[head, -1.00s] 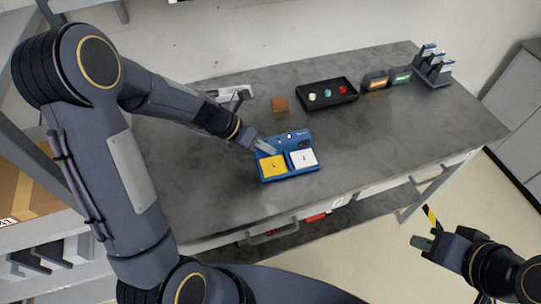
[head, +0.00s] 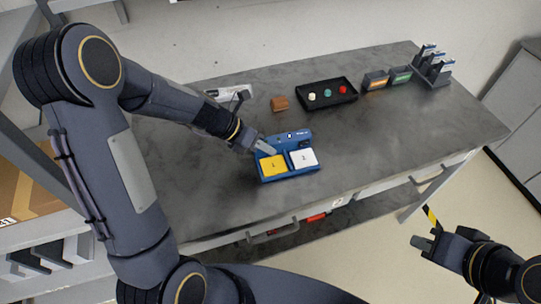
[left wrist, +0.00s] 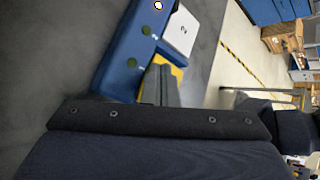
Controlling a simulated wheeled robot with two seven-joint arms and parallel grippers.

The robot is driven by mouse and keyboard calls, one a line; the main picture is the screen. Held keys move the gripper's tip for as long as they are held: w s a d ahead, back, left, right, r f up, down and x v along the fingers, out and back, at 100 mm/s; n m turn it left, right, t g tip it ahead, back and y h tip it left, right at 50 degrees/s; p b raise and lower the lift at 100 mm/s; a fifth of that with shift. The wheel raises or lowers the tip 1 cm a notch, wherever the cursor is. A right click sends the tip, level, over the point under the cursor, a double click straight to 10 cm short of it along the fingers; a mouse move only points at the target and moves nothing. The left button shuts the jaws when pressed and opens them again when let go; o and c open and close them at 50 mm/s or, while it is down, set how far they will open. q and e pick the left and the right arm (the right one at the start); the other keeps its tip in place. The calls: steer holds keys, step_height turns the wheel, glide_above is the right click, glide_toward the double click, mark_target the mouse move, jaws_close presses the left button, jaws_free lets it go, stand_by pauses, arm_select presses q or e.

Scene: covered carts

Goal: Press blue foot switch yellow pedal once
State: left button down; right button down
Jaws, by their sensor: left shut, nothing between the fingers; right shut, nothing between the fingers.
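The blue foot switch (head: 289,176) lies on the grey table, with a yellow pedal (head: 272,167) on its left and a white pedal (head: 304,158) on its right. My left gripper (head: 267,148) is shut and empty, its tips at the far edge of the yellow pedal. The left wrist view shows the fingers (left wrist: 160,86) in front of the yellow pedal (left wrist: 178,77), partly hiding it, beside the blue body (left wrist: 122,60). I cannot tell whether the tips touch the pedal. My right gripper (head: 424,243) is shut and empty, off the table's front right.
A brown block (head: 280,104) and a black tray (head: 327,106) with small coloured pieces stand behind the switch. The table's right part (head: 420,125) is clear.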

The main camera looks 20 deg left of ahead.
arm_select(q)
steer(key=shift+f, duration=0.25)
steer(key=shift+s+a+f+b, duration=0.1)
steer(key=shift+s+f+b, duration=0.2)
steer(key=shift+f, duration=0.4)
stand_by(0.4)
steer(key=shift+w, duration=0.2)
steer(key=shift+w+r+p, duration=0.2)
steer(key=shift+r+p, duration=1)
steer(key=shift+r, duration=0.05)
step_height(320, 180, up, 5)
steer(key=p, duration=0.5)
